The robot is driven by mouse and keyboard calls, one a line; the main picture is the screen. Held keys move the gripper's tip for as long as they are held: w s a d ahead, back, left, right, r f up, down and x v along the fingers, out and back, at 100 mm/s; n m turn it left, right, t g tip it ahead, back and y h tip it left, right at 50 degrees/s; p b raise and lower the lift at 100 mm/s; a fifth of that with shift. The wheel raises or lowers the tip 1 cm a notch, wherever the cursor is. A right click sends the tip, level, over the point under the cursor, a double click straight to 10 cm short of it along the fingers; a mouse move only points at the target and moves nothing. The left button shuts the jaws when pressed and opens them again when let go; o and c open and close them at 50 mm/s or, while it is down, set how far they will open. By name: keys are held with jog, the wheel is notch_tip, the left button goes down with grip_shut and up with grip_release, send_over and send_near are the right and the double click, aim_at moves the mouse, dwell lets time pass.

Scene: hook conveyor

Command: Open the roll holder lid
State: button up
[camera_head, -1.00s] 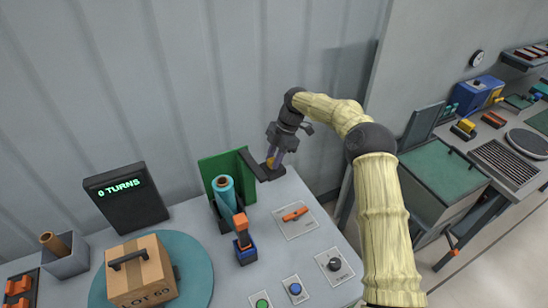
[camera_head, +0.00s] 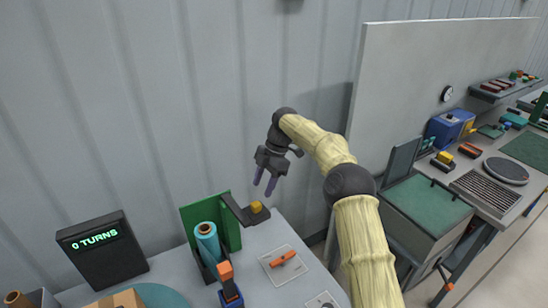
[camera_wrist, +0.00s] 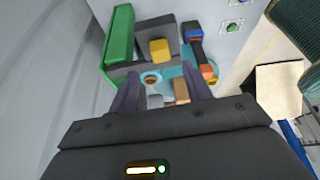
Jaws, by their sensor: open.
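The roll holder stands at the table's back, with a green panel (camera_head: 228,225) and an upright teal roll (camera_head: 208,243) in a dark tray. A dark lid arm (camera_head: 235,208) reaches right from the panel, clear of the roll, and ends in a plate with a yellow knob (camera_head: 256,207). The wrist view shows the knob (camera_wrist: 159,50), the green panel (camera_wrist: 119,35) and the roll's end (camera_wrist: 152,78). My gripper (camera_head: 264,188) is open and empty, just above the knob and apart from it. Its fingers (camera_wrist: 162,90) also show in the wrist view.
An orange-handled switch (camera_head: 283,258) lies right of the holder. A blue and orange tool (camera_head: 229,285) stands in front of the roll. A display reading "0 TURNS" (camera_head: 102,250) is at the left. A grey wall is close behind; the air above the table is clear.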

jog(key=p+v, duration=0.8)
jog(key=v, duration=0.2)
jog(key=shift+r, duration=0.3)
jog(key=shift+w, duration=0.1)
dwell(0.3)
jog(key=s+d+f+m+t+h+b, duration=0.1)
jog(key=s+d+f+m+b, duration=0.3)
jog(key=s+d+m, duration=0.3)
jog(key=s+d+f+m+t+h+b, duration=0.1)
jog(key=s+d+f+m+b, duration=0.3)
jog(key=s+m, duration=0.6)
jog(key=s+d+f+m+t+h+b, duration=0.1)
jog(key=s+d+f+m+t+b, duration=0.2)
jog(key=s, duration=1.3)
jog(key=d+f+m+b, duration=0.2)
jog(key=d+f+m, duration=0.2)
jog(key=d+m, duration=0.2)
jog(key=shift+d, duration=0.75)
